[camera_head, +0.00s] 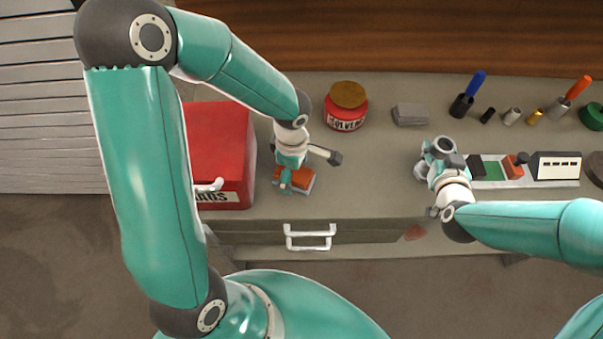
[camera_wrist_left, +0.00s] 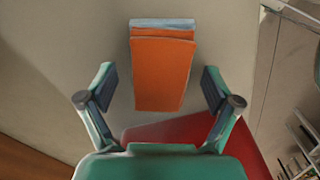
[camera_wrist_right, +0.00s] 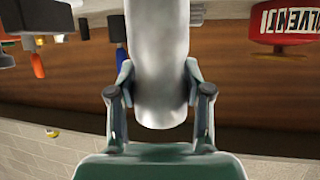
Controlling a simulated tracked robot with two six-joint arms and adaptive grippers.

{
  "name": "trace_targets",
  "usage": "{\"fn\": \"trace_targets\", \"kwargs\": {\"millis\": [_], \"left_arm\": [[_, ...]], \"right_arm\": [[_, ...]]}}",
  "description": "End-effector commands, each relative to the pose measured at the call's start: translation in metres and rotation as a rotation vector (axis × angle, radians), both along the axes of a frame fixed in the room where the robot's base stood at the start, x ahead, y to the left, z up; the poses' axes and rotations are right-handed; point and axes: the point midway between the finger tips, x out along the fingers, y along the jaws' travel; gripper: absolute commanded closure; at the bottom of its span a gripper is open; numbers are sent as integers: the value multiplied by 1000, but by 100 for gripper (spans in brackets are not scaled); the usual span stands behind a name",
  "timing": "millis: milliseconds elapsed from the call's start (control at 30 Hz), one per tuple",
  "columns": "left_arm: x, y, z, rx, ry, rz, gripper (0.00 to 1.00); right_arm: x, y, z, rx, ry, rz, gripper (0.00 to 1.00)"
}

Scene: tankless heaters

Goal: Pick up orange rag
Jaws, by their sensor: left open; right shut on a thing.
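An orange rag (camera_head: 299,178), folded with a blue-grey strip along one edge, lies on the grey bench top just right of the red box (camera_head: 220,135). It is partly hidden under my left gripper (camera_head: 309,168), which is open above it. In the left wrist view the orange rag (camera_wrist_left: 160,75) shows between the two spread fingers (camera_wrist_left: 158,86), with gaps on both sides and no visible contact. My right gripper (camera_head: 436,160) is shut on a smooth grey cylindrical thing (camera_wrist_right: 160,60), at the right part of the bench.
A red solvent tin (camera_head: 346,108) and a grey block (camera_head: 410,114) stand behind. A tray of parts (camera_head: 502,183) lies beside my right gripper. Screwdrivers and small sockets (camera_head: 512,116) line the back right. A white drawer handle (camera_head: 310,236) sits on the bench front. The middle of the bench is clear.

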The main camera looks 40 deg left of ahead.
Motion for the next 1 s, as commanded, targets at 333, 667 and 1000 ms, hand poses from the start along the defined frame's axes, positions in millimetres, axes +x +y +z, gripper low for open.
{"fn": "trace_targets", "kwargs": {"millis": [333,667,1000], "left_arm": [[0,0,-2,0,-1,0,27],[0,0,-1,0,-1,0,81],[1,1,9,2,-5,1,81]], "right_arm": [[0,0,0,0,-1,0,95],[0,0,0,0,-1,0,95],[0,0,0,0,-1,0,95]]}}
